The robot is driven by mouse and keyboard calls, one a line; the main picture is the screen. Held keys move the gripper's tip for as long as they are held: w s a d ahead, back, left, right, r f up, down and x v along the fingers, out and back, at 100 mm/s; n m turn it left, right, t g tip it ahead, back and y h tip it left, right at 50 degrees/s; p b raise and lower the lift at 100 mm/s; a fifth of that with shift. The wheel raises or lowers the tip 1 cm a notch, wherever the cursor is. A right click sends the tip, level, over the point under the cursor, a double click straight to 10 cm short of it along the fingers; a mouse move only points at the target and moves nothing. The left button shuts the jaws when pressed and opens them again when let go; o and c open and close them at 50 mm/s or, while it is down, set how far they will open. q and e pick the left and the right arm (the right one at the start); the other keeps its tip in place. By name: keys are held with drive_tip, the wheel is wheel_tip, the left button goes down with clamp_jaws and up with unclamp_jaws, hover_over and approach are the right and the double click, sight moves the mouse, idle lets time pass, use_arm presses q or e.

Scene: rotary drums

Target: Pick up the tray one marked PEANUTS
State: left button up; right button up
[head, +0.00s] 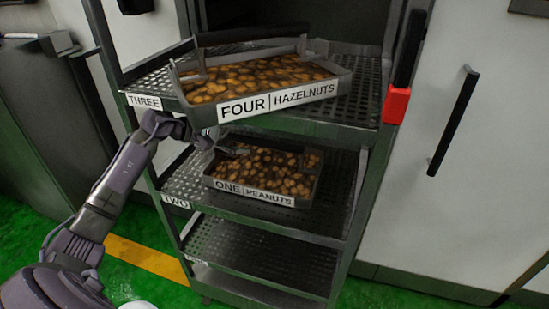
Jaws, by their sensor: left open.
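The tray marked ONE PEANUTS (251,192) sits on the perforated shelf labelled TWO (324,213), full of brown nuts. It lies slightly turned on the shelf. My left gripper (222,145) is open at the tray's back left, below the upper tray. Its fingers are small and partly shaded, and I cannot tell whether they touch the peanut tray. The tray's back edge is hidden in shadow. My right gripper is not in view.
A tray marked FOUR HAZELNUTS (277,99) sits on the shelf above, labelled THREE (144,100), close over my left gripper. The rack's lower shelves (262,254) look empty. A red block (396,105) is on the right post. White cabinets stand to the right.

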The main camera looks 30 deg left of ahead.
sight(258, 141)
use_arm(q)
drive_tip(key=shift+w+d+f, duration=0.2)
drive_tip(key=shift+w+d, duration=0.15)
drive_tip(key=shift+d, duration=0.2)
drive_tip(key=x, duration=0.5)
drive_tip(key=shift+w+f, duration=0.1)
drive_tip(key=shift+f, duration=0.35)
drive_tip(key=shift+a, duration=0.1)
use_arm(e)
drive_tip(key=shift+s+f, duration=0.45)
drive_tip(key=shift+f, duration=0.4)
use_arm(q)
drive_tip(key=shift+c, duration=0.4)
clamp_jaws()
drive_tip(key=shift+r, duration=0.2)
